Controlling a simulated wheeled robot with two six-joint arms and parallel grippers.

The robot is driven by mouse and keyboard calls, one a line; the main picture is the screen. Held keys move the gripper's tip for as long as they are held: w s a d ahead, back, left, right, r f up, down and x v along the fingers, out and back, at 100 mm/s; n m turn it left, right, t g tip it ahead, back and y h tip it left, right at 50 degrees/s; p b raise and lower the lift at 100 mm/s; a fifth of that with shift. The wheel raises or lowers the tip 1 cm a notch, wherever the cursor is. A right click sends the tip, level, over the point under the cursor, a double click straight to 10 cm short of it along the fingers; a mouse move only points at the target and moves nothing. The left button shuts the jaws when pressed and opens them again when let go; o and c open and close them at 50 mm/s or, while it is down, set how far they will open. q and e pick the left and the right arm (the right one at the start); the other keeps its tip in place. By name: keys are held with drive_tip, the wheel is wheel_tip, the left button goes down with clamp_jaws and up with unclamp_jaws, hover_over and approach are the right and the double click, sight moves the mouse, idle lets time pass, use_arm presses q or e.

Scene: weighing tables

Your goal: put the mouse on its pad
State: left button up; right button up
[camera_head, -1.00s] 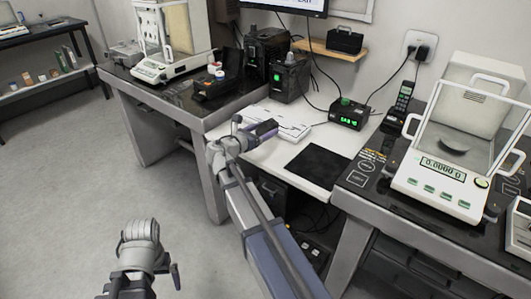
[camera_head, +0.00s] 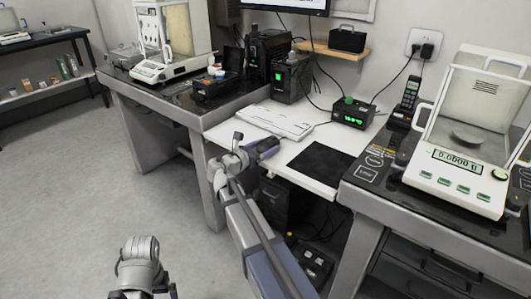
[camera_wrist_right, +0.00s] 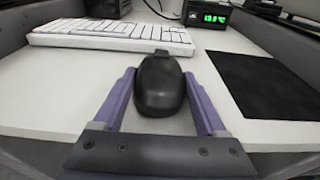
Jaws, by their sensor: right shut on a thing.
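The black mouse (camera_wrist_right: 160,85) is between the two purple fingers of my right gripper (camera_wrist_right: 160,74), which is shut on it. In the head view my right gripper (camera_head: 266,149) is over the front part of the white desk, left of the pad; the mouse cannot be made out there. The black square pad (camera_head: 321,163) lies flat on the desk; in the right wrist view it (camera_wrist_right: 262,82) is right of the mouse, apart from it. My left arm shows at the bottom left of the head view, its fingers not discernible.
A white keyboard (camera_head: 275,121) lies behind the gripper. A small clock display (camera_head: 352,113) stands behind the pad. A raised dark bench with a balance (camera_head: 455,180) borders the pad's right side. Bare white desk lies between mouse and pad.

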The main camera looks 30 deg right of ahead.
drive_tip(key=shift+r, duration=0.1)
drive_tip(key=shift+f, duration=0.25)
drive_tip(key=o, duration=1.4)
drive_tip(key=shift+s+a+r, duration=0.1)
